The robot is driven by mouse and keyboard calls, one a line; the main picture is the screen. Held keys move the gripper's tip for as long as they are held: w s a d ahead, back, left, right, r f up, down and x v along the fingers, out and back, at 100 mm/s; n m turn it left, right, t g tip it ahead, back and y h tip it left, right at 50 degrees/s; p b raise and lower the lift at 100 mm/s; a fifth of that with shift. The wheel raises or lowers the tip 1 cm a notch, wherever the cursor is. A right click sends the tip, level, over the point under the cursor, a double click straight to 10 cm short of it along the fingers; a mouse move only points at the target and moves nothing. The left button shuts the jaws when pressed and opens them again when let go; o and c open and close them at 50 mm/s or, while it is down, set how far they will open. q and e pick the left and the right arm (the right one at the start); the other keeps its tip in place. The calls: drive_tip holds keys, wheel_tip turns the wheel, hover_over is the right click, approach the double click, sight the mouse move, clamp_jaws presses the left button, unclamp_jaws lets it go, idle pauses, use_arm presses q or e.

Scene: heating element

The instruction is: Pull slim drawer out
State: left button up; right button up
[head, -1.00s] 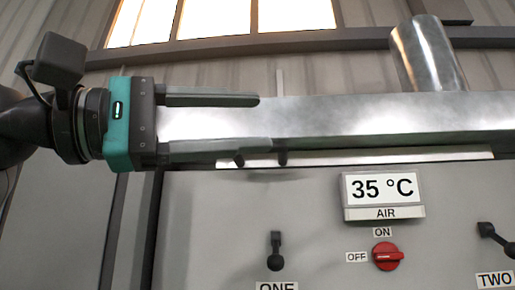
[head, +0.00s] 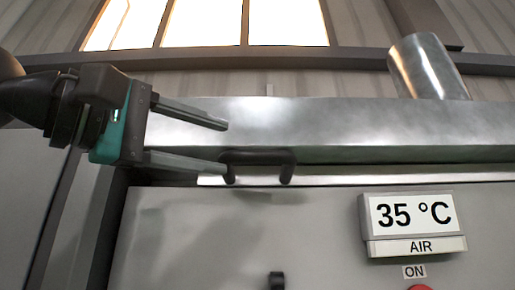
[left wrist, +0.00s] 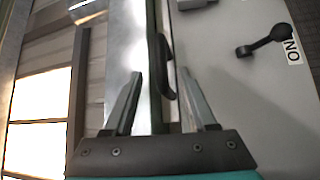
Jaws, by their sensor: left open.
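The slim drawer (head: 340,181) shows in the head view as a thin pale strip under a shiny metal duct. Its black bar handle (head: 257,158) sits near the strip's left end. My left gripper (head: 227,146) is open and empty, coming in from the left, tilted slightly downward. Its lower fingertip is close to the handle's left end; I cannot tell whether they touch. In the left wrist view the handle (left wrist: 166,66) appears between the two spread fingers of the left gripper (left wrist: 160,74), beyond their tips. My right gripper is not in view.
The metal duct (head: 330,122) runs just above the drawer, with an upright metal pipe (head: 428,68) on it. Below is a grey panel with a 35 °C display (head: 412,215) and a dark lever (head: 277,281). A lever (left wrist: 265,41) also shows in the wrist view.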

sight(251, 154)
use_arm(q)
drive_tip(key=p+x, duration=0.2)
drive_tip(key=x, duration=0.6)
drive_tip(key=shift+w, duration=0.1)
drive_tip(key=shift+w+d+p, duration=0.3)
drive_tip(key=shift+w+p, duration=0.05)
drive_tip(key=shift+w, duration=0.1)
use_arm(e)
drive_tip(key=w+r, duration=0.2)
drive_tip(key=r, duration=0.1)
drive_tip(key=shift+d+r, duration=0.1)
use_arm(q)
drive_tip(key=c, duration=0.4)
clamp_jaws()
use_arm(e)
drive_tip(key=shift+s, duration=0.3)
